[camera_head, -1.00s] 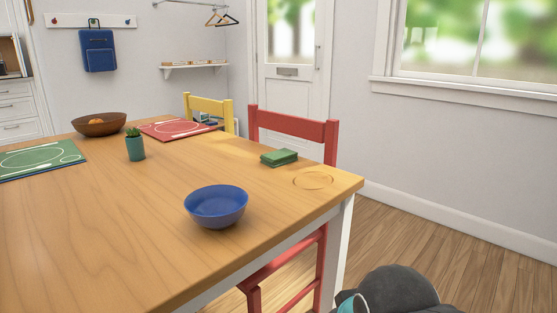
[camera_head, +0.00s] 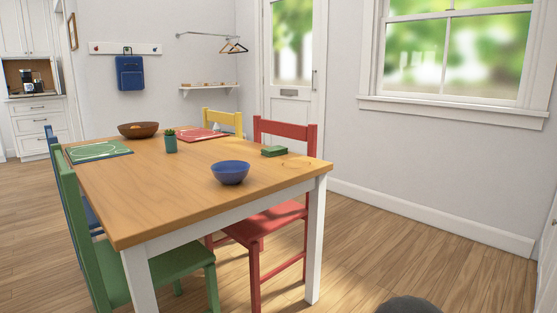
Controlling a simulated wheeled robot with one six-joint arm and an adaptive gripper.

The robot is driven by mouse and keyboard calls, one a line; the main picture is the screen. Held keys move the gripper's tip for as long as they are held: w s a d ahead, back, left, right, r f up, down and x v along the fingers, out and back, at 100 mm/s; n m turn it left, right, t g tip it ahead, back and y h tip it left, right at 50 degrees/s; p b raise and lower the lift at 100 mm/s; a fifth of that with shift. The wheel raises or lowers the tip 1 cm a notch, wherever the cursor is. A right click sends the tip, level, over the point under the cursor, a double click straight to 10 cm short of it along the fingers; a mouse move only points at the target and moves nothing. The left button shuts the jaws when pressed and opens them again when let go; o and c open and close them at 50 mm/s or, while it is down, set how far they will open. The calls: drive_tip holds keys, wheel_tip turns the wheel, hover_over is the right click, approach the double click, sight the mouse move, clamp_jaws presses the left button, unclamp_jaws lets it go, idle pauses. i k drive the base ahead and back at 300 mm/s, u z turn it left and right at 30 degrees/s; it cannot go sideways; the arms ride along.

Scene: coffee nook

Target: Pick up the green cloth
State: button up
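The green cloth (camera_head: 274,151) is a small folded stack lying on the wooden table (camera_head: 150,199), near its right end and in front of the red chair's backrest. It lies flat and apart from the blue bowl (camera_head: 230,173), which is nearer to me on its left. A faint ring outline marks the tabletop just right of the cloth. A dark rounded part, probably of my arm, shows at the bottom edge. My gripper itself is not visible in this view.
The red chair (camera_head: 285,128) stands at the table's far right side, the green chair (camera_head: 87,240) at the near left. A plant pot (camera_head: 171,144), brown bowl (camera_head: 138,130) and placemats share the tabletop. The floor (camera_head: 430,260) on the right is clear.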

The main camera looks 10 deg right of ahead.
sight(276, 151)
drive_tip(key=z, duration=0.8)
drive_tip(key=i, duration=1.2)
drive_tip(key=u, duration=0.5)
drive_tip(key=i, duration=0.7)
drive_tip(key=u, duration=0.7)
